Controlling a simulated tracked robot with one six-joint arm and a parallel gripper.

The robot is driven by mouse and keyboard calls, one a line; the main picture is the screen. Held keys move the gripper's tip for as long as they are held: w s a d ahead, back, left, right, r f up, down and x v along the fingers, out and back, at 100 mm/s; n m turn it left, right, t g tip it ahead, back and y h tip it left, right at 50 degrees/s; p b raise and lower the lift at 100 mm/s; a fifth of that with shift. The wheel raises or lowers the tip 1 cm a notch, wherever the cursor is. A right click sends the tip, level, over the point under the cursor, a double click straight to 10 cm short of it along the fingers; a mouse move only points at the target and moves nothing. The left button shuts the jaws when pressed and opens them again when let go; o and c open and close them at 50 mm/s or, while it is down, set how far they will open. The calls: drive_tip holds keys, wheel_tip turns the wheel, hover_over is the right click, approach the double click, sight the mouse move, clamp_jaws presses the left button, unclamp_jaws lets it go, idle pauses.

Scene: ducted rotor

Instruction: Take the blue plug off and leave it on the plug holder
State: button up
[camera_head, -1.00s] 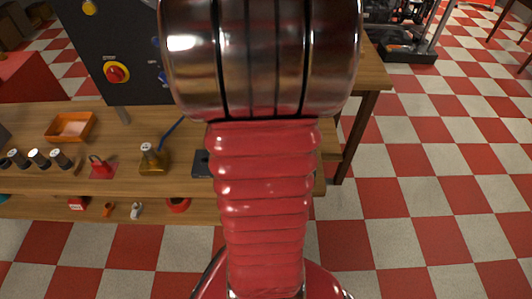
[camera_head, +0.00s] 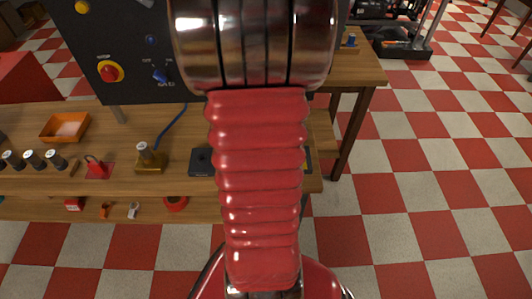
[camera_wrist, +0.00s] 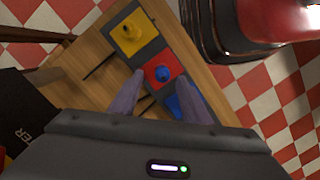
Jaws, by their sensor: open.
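In the wrist view a blue plug (camera_wrist: 163,73) stands on a red square (camera_wrist: 161,62) of a dark board on the wooden table. My gripper (camera_wrist: 159,78) is open and empty; its two grey fingers point toward the red square, with the blue plug between their tips in the picture. I cannot tell the height left between tips and plug. A yellow square with a yellow peg (camera_wrist: 128,32) lies on one side, and a blue square (camera_wrist: 173,105) on the other, partly hidden by a finger. I cannot tell which part is the plug holder. My arm hides the gripper in the head view.
In the head view a dark control panel (camera_head: 125,50) with a red-and-yellow knob stands at the left. The table (camera_head: 125,135) also bears an orange tray (camera_head: 65,127), several cylinders and a brass block (camera_head: 149,163) near a blue cable.

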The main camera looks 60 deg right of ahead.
drive_tip(key=shift+f, duration=0.1)
drive_tip(key=shift+s+a+f, duration=0.1)
drive_tip(key=shift+f, duration=0.75)
drive_tip(key=shift+s+a+f, duration=0.15)
drive_tip(key=shift+f, duration=0.65)
drive_tip(key=shift+s+a+f, duration=0.1)
drive_tip(key=shift+f, duration=0.75)
drive_tip(key=shift+c, duration=0.4)
clamp_jaws()
